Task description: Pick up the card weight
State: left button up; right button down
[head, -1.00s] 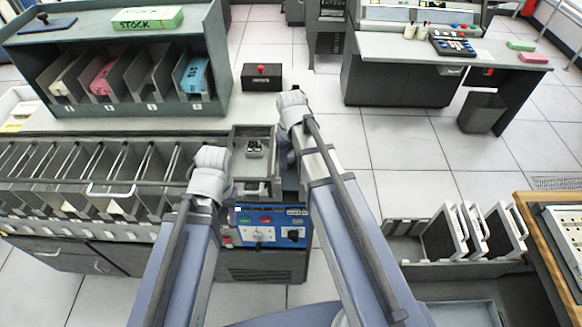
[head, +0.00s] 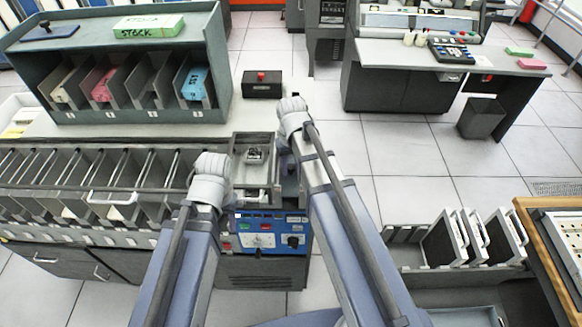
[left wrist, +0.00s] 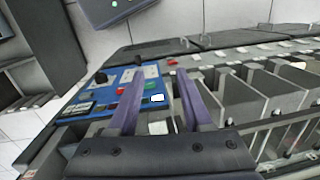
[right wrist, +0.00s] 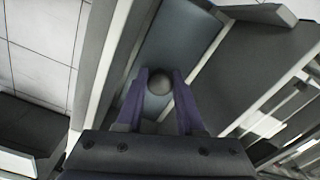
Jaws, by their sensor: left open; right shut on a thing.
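In the right wrist view my right gripper (right wrist: 159,74) is shut on a grey round knob (right wrist: 159,84), which I take to be the card weight's. A blue-grey surface (right wrist: 180,45) lies behind the knob; the rest of the weight cannot be told apart there. My left gripper (left wrist: 160,75) is open and empty in the left wrist view, above the sorter's blue control panel (left wrist: 75,93) and pocket edge.
The sorter's row of pockets (head: 90,190) runs left of the tray. A card shelf (head: 30,100) with coloured decks and a black box with a red button (head: 262,84) stand behind. A rack (head: 440,240) is at lower right. Open tiled floor (head: 400,150) lies right of my arms.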

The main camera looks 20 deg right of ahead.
aim_at(291, 167)
notch_tip(291, 167, up, 18)
jog(key=p, duration=1.7)
jog(key=shift+f, duration=0.15)
jog(key=shift+f, duration=0.1)
